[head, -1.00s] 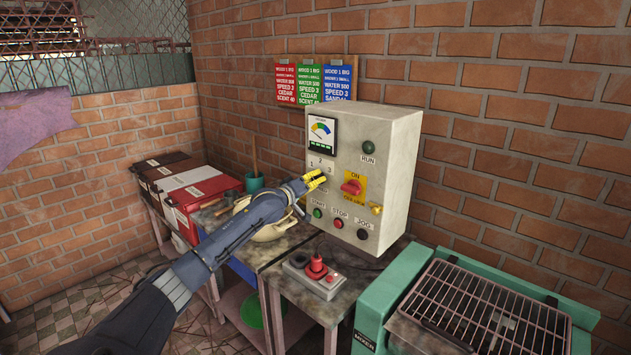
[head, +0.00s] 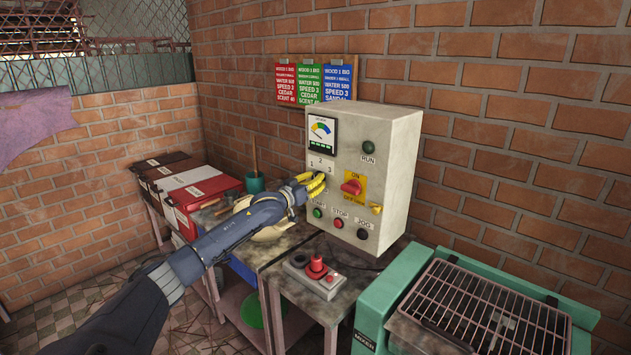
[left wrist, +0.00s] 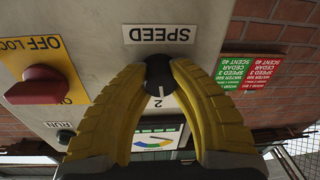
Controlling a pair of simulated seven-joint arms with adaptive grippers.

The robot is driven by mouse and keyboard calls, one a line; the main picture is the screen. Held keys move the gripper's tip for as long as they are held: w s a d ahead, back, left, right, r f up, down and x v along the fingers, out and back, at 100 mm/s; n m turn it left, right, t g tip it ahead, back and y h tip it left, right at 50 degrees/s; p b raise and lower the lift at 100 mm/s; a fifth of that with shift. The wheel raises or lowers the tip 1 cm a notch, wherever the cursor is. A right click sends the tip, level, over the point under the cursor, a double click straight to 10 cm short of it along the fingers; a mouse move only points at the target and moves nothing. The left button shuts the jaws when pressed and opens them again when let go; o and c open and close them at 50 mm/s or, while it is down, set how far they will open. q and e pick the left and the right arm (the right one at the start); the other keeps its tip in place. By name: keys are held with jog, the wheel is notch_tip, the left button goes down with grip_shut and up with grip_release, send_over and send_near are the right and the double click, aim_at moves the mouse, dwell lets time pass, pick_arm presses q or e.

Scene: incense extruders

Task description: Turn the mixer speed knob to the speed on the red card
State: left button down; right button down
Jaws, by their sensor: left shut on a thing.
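The speed knob (left wrist: 158,70) is a dark round knob on the front of the grey control box (head: 362,145). In the left wrist view its white mark points at the 2, and the SPEED label (left wrist: 160,34) is upside down. My left gripper (head: 317,185) has its yellow fingers closed on the knob's two sides; its fingers also show in the left wrist view (left wrist: 158,72). They hide the knob in the head view. The red card (head: 286,84) hangs on the wall, left of the green card (head: 309,83); its speed line appears to read 3. My right gripper is out of view.
A red ON/OFF switch (head: 352,187) sits right of the knob, with push buttons (head: 338,222) below. A gauge (head: 321,130) is above. A green mixer with a grille (head: 490,310) stands at right.

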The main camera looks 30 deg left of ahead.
pick_arm(q)
jog(key=m, duration=0.5)
jog(key=shift+m+h, duration=0.3)
jog(key=shift+m, duration=0.1)
jog(key=m, duration=0.5)
jog(key=shift+h, duration=0.3)
jog(key=shift+m, duration=0.3)
jog(key=c, duration=1)
grip_release()
jog(key=shift+f, duration=0.1)
jog(key=s+a+f, duration=0.1)
jog(key=s+a, duration=0.1)
jog(key=s, duration=0.9)
jog(key=shift+s, duration=0.35)
